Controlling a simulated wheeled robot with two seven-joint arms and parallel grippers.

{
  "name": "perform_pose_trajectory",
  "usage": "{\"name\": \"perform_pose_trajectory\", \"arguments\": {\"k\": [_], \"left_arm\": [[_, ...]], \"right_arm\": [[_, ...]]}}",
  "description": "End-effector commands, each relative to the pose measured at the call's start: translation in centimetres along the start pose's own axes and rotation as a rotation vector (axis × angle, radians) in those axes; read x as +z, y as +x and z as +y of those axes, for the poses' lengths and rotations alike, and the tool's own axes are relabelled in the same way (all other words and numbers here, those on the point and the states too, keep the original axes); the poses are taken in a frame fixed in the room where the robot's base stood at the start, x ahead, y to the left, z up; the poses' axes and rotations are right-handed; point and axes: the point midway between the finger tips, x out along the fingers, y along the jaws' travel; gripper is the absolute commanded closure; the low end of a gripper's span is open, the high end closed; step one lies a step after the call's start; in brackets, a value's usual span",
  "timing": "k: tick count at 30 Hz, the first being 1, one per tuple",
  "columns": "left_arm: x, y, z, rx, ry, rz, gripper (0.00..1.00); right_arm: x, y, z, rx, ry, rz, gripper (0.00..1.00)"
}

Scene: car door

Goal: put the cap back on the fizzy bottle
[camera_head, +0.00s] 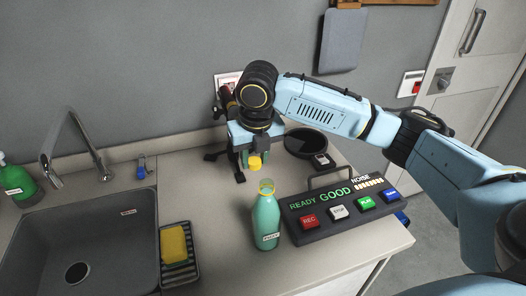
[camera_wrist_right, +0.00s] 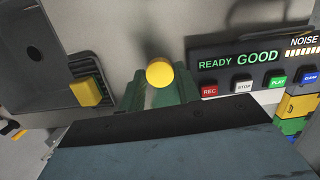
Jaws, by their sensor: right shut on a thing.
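The fizzy bottle (camera_head: 266,222), green with a white label, stands upright and open on the counter, with a yellow ring at its neck. My right gripper (camera_head: 254,158) is shut on the round yellow cap (camera_head: 255,163). It holds the cap above and behind the bottle, slightly left of its mouth and apart from it. In the right wrist view the cap (camera_wrist_right: 159,73) sits between the green fingers. I cannot make out the bottle clearly in that view. My left gripper is not in view.
A dark button panel (camera_head: 345,210) reading READY GOOD stands right of the bottle. A yellow sponge (camera_head: 175,244) on a rack and a sink (camera_head: 145,222) lie left. A dark stand (camera_head: 213,155) and a round black dish (camera_head: 306,143) are behind.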

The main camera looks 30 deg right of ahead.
Motion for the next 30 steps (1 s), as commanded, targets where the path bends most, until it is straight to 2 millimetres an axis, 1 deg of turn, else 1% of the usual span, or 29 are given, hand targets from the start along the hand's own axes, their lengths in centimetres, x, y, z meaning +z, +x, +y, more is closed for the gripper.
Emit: {"name": "perform_pose_trajectory", "arguments": {"k": [1,6,17,30], "left_arm": [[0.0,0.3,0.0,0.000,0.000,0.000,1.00],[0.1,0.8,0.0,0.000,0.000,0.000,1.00],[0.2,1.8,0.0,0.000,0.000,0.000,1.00],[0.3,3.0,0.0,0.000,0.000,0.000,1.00]], "right_arm": [[-0.2,0.3,0.9,-0.013,0.081,-0.002,0.92],[-1.0,0.9,3.3,-0.061,0.399,-0.001,0.92],[-2.9,2.1,8.0,-0.167,1.096,-0.001,0.92],[-5.8,3.2,13.5,-0.304,1.989,0.000,0.92]]}}
